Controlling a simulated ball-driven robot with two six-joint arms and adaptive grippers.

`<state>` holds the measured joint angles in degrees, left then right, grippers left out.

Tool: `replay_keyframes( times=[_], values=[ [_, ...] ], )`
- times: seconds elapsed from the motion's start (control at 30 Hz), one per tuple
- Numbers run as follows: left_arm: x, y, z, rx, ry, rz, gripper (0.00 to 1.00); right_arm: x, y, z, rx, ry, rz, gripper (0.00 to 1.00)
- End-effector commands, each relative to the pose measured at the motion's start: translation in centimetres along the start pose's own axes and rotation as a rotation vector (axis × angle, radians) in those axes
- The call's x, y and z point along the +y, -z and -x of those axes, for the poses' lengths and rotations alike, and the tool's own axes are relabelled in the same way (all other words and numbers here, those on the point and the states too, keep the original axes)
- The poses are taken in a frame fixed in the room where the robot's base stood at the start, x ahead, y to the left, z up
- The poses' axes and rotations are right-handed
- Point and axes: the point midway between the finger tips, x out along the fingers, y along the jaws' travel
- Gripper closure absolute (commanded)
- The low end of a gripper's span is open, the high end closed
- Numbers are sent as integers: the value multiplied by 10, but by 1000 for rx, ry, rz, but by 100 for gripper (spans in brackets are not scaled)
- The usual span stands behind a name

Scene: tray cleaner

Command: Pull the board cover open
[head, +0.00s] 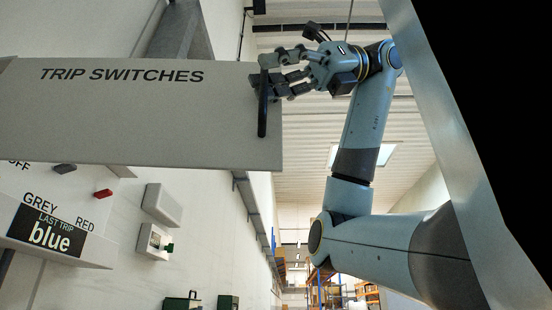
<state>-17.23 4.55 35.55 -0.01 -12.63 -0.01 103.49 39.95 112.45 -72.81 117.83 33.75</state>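The board cover (150,125) is a flat grey panel lettered TRIP SWITCHES, across the upper left of the head view. It stands out in front of the board, whose lower part shows beneath it. A black bar handle (263,115) sits upright near the cover's right end. My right gripper (267,80) is at the upper end of this handle, with its fingers on either side, and looks closed on it. The fingers partly hide the handle's top. My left gripper is not in view.
Below the cover, part of the board (95,252) shows GREY and RED lettering, a red switch (103,193), a grey switch (65,169) and a LAST TRIP blue display (47,231). Pale boxes (161,205) are on the wall. Shelving (330,292) stands far back.

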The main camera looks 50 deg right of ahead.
Motion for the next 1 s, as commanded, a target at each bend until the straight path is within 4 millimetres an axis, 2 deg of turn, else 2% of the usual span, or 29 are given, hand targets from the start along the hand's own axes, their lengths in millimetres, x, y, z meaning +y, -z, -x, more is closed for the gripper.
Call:
replay_keyframes(
  times=[0.03, 0.27, 0.57, 0.8, 1.0],
  values=[
    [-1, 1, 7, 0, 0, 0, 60, 2, -11, 10, -33, 10, 3, 66],
    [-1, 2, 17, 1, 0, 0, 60, 14, -6, 22, -33, 12, 0, 66],
    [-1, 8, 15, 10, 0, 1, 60, 30, 4, 37, -31, 11, 0, 66],
    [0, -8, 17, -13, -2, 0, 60, 43, 10, 48, -25, 9, -1, 66],
    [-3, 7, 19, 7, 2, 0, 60, 54, 15, 58, -23, 11, 0, 66]
  ],
)
